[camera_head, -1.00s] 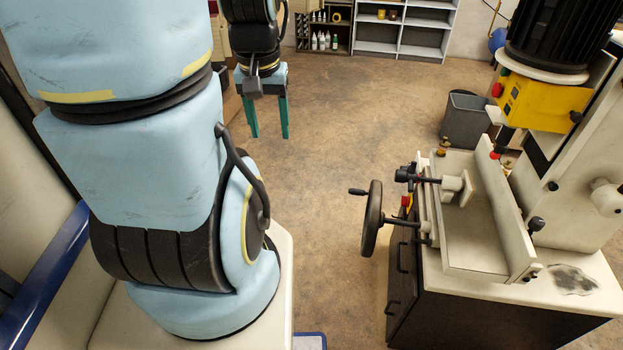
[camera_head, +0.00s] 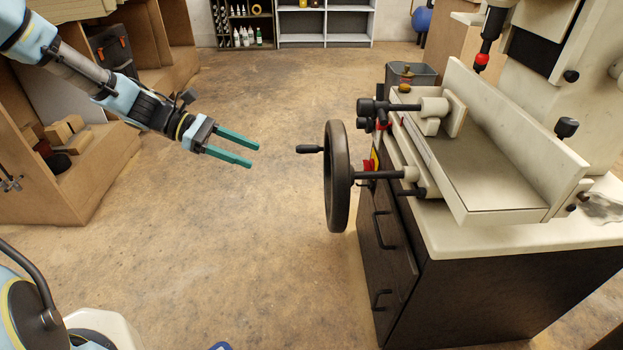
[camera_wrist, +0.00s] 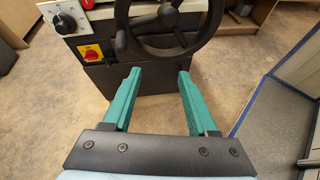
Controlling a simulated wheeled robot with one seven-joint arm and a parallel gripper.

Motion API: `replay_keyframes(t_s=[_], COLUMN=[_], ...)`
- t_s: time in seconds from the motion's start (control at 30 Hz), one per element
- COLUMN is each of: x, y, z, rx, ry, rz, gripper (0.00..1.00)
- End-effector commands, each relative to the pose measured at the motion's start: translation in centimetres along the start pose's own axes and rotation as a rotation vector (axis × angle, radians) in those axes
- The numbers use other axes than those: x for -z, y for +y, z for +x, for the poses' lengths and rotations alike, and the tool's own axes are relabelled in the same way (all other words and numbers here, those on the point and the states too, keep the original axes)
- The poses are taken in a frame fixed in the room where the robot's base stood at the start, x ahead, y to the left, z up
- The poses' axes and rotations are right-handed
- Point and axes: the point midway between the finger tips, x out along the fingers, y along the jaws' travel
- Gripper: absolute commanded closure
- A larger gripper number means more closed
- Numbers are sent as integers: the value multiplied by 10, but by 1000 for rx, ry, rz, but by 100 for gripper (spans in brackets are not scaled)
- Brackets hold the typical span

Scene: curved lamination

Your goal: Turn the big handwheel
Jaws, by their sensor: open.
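The big handwheel (camera_head: 337,177) is a dark ring on a shaft at the left side of the machine in the head view. Its crank handle (camera_head: 310,149) sticks out to the left from the upper part of the rim. In the wrist view the handwheel (camera_wrist: 167,54) shows at the top centre, partly cut off by the frame edge, with spokes and a hub. My gripper (camera_head: 254,155) is left of the wheel, apart from it, with its teal fingers pointing right toward it. In the wrist view the fingers (camera_wrist: 157,76) are spread with nothing between them.
The machine's vise-like table (camera_head: 490,160) stands on a dark cabinet (camera_head: 400,240) at right. A red and yellow switch (camera_wrist: 91,52) and a dial (camera_wrist: 65,17) sit left of the wheel. Wooden shelving (camera_head: 60,190) stands at left. The floor between is clear.

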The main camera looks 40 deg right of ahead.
Motion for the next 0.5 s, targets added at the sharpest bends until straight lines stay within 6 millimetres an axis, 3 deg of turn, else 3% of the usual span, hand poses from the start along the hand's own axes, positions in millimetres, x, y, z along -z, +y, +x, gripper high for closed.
replay_keyframes(t_s=[0.03, 0.13, 0.3, 0.5], x=[23, 28, 31, 26], y=[11, 33, 58, 67], z=[21, 39, 49, 56], rx=[-21, -56, -91, -100], ry=[-80, -221, -382, -439], rz=[-39, -108, -184, -209], gripper=[41, 41, 41, 41])
